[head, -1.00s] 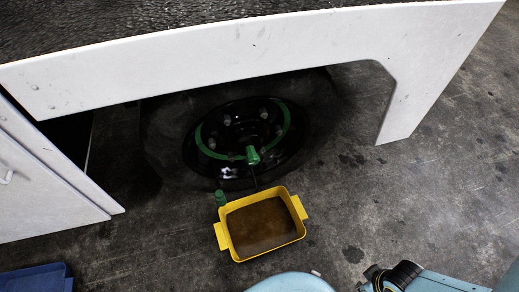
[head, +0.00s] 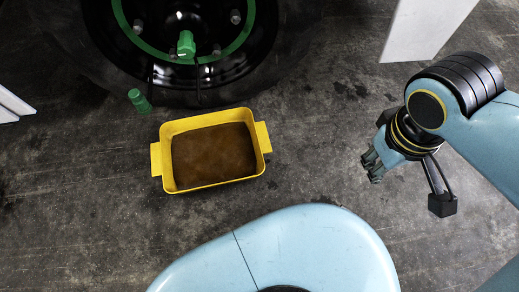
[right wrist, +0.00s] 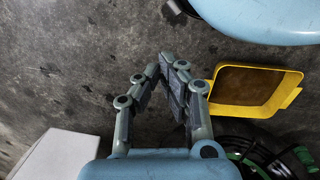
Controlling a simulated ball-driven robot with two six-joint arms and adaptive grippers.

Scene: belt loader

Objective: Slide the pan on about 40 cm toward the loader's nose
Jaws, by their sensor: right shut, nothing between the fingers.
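The yellow pan (head: 264,137) lies on the dark floor in the head view, in front of the wheel. It has a tab handle at each end and holds a brown, murky layer. It also shows in the right wrist view (right wrist: 255,110), right of the fingers. My right gripper (head: 372,165) is to the right of the pan, apart from it, with its fingers shut and empty. In the right wrist view the fingers (right wrist: 162,70) point over bare floor. My left gripper is not in view.
A black wheel (head: 205,68) with a green ring stands just behind the pan. A small green cylinder (head: 140,101) lies near the pan's back left corner. A white panel (head: 425,30) comes down at the upper right. The floor left and right of the pan is clear.

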